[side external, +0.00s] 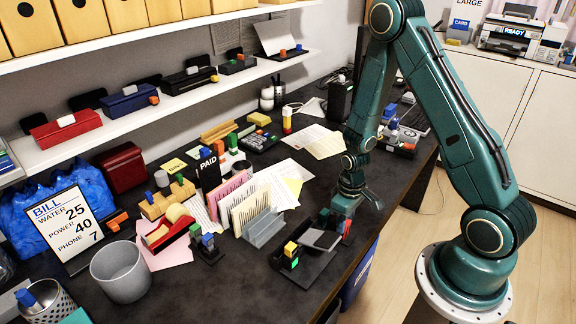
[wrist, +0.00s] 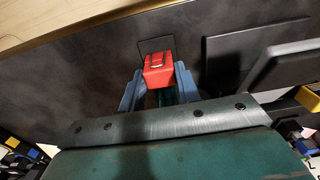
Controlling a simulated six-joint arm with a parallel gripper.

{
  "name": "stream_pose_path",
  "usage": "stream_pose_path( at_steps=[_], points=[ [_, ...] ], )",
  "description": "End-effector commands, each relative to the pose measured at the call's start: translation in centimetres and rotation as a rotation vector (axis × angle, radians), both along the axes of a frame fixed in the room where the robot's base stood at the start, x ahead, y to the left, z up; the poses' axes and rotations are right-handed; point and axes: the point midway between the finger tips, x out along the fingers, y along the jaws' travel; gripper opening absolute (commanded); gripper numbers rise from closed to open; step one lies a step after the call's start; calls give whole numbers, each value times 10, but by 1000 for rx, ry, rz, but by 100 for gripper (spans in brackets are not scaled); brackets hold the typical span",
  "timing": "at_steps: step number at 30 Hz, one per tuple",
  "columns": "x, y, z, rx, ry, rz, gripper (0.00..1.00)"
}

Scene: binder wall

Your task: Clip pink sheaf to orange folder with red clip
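A red clip (wrist: 157,68) is in the wrist view, on or against a dark plate, between the two blue-grey fingers of my gripper (wrist: 158,84). I cannot tell whether the fingers touch it. In the side view my gripper (side external: 349,203) is low over the right part of the desk, with a red block (side external: 346,228) just below it, apparently the same clip. Pink sheets (side external: 229,187) stand in a rack left of my gripper. A flat pink paper (side external: 172,254) lies under a red tape dispenser. Which one is the sheaf is unclear. No folder is clearly orange; yellow-orange binders (side external: 92,15) stand on the top shelf.
A black holder with yellow and green blocks (side external: 291,255) stands left of my gripper. A grey bin (side external: 121,271) and a bill sign (side external: 62,226) are at the left. A black PAID box (side external: 209,172) is behind the rack. The desk's front edge runs close to my gripper.

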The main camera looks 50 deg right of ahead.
Motion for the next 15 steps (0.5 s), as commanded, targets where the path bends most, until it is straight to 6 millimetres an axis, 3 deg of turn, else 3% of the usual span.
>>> stream_pose_path(
  at_steps=[1,3,15],
  points=[
    [0,0,0,0,0,0,22],
    [0,0,0,0,0,0,9],
    [1,0,11,-1,-2,0,9]
  ],
)
